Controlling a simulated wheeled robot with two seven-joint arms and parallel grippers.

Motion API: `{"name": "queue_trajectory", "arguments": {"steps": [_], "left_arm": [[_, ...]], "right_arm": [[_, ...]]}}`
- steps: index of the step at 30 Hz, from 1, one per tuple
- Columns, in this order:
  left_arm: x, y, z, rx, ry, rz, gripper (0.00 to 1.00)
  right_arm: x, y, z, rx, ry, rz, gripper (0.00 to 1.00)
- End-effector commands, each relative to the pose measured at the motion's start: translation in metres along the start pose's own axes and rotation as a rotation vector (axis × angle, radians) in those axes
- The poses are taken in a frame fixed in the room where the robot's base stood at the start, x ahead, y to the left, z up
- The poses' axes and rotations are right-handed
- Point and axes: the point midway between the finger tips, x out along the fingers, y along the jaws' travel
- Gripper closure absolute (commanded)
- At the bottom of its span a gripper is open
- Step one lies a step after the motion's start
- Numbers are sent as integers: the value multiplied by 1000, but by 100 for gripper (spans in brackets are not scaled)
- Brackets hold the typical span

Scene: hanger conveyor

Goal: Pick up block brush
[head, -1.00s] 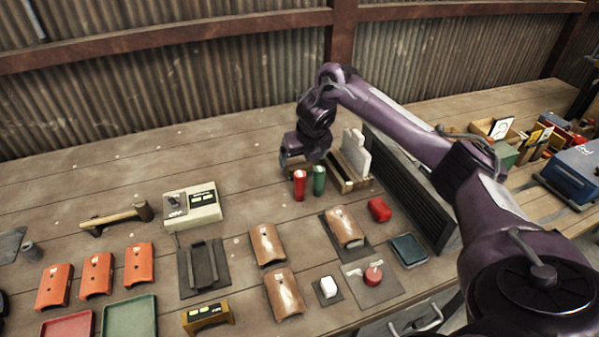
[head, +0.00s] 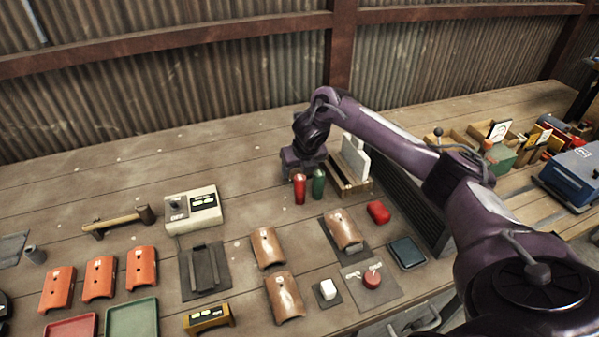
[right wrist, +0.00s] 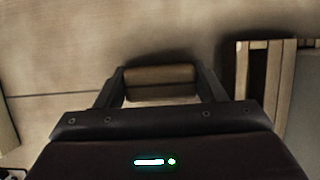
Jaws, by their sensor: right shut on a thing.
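The block brush (right wrist: 160,76) shows in the right wrist view as a short brown wooden block between the two fingers, close above or on the wooden table. My right gripper (right wrist: 160,88) is shut on it, with one finger at each end. In the head view my right gripper (head: 302,168) points down at the table behind the red and green cups, and it hides most of the brush there. I cannot tell whether the brush touches the table. My left gripper is not in view.
A red cup (head: 299,188) and a green cup (head: 319,184) stand just in front of the gripper. A wooden rack (head: 349,186) with white plates stands close on its right.

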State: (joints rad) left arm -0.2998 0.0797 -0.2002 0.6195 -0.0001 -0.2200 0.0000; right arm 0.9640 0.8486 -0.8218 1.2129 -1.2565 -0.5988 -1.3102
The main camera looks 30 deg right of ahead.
Motion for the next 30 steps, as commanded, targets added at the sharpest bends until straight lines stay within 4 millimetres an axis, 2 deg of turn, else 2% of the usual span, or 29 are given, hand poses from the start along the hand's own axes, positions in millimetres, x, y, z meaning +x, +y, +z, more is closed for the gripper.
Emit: {"name": "queue_trajectory", "arguments": {"steps": [8, 14, 19, 24, 30], "left_arm": [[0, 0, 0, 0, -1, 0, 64], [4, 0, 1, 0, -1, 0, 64], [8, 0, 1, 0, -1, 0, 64], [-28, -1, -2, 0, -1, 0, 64], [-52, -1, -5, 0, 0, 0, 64]], "right_arm": [[-3, 0, 2, 0, -2, 1, 60], [-22, 0, 11, 0, -5, 1, 60], [-56, 1, 26, 1, -9, 2, 60], [-113, -1, 49, 0, -9, -1, 60], [-157, 0, 66, 0, -6, -1, 60]]}}
